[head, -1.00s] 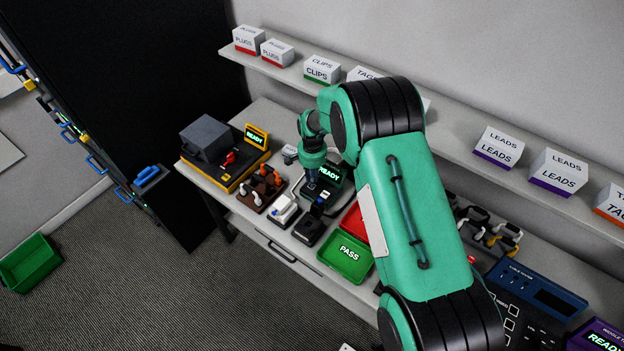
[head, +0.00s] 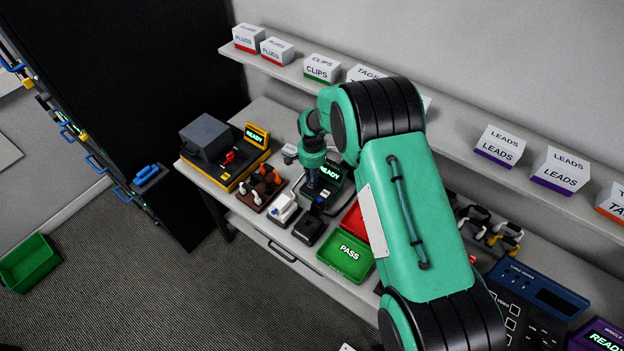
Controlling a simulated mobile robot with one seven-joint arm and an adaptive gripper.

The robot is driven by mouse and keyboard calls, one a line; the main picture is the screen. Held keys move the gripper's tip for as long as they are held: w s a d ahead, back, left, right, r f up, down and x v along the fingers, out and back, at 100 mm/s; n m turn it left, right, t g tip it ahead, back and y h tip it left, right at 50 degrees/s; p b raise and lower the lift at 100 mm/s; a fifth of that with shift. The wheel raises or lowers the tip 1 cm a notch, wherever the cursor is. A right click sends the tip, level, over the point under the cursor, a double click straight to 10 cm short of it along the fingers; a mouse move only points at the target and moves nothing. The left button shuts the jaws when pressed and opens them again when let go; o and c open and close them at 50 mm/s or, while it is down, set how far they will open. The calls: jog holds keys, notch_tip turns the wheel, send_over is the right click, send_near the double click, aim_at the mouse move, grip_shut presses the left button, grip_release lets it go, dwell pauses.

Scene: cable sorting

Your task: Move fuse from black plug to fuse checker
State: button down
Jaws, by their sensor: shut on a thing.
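The black plug (head: 308,229) sits on the bench in front of my gripper, right of a white plug. The fuse checker (head: 333,176), a dark box with a lit READY screen, stands just behind. My gripper (head: 313,199) points down at the checker's front left side, above and behind the black plug. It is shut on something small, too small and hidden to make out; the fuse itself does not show. Whether the held thing touches the checker cannot be told.
A white plug (head: 283,208) and a brown rack (head: 261,192) stand left. A yellow-edged tester (head: 225,158) with READY display is farther left. A green PASS tray (head: 346,257) and a red tray (head: 355,222) lie right. The label-box shelf (head: 450,133) runs behind.

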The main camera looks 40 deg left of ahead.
jog(key=shift+f, duration=0.1)
dwell(0.6)
jog(key=c, duration=1.1)
grip_release()
jog(key=shift+r+p, duration=0.8)
jog(key=shift+r, duration=3.15)
